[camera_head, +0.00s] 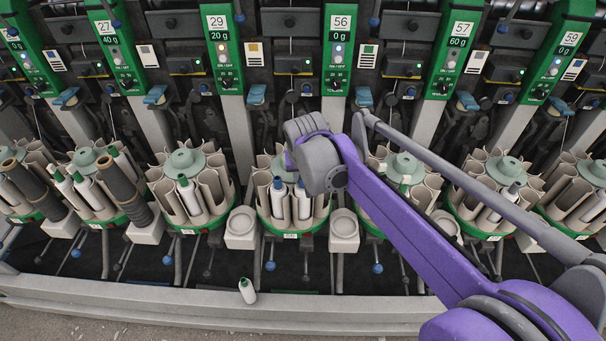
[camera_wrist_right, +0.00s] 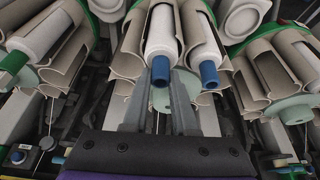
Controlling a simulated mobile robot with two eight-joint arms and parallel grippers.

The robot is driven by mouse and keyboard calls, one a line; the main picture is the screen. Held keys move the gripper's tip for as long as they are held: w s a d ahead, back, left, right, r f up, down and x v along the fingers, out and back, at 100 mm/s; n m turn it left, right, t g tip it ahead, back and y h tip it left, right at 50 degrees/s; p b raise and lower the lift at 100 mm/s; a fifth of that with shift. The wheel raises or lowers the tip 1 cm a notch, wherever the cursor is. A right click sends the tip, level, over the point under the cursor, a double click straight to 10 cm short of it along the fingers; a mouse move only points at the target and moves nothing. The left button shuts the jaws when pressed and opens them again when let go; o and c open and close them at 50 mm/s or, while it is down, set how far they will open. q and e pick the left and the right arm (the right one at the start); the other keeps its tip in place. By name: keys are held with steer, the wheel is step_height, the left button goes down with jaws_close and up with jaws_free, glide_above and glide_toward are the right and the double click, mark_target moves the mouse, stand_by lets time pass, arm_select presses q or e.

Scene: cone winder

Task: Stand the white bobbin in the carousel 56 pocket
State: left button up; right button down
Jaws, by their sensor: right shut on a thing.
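My right gripper, at the end of the purple arm in the head view, is hidden there behind my wrist. In the right wrist view its fingers (camera_wrist_right: 158,105) are shut on a white bobbin (camera_wrist_right: 163,32) with a blue tip. That bobbin lies within or right against a beige pocket of the carousel (camera_head: 264,207); I cannot tell whether it is fully seated. This carousel stands below and left of the winding head marked 56 (camera_head: 340,58). A second white blue-tipped bobbin (camera_wrist_right: 200,38) sits in the pocket beside it. My left gripper is not in view.
Similar carousels stand on both sides, such as the left one (camera_head: 211,203) and right one (camera_head: 508,195). A loose white bobbin with a green tip (camera_head: 247,291) is down at the front rail (camera_head: 200,305). Pale cups (camera_head: 241,226) stand between the carousels.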

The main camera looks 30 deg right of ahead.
steer(key=shift+f, duration=0.45)
steer(key=c, duration=0.6)
jaws_free()
steer(key=p+v, duration=0.1)
steer(key=v, duration=1)
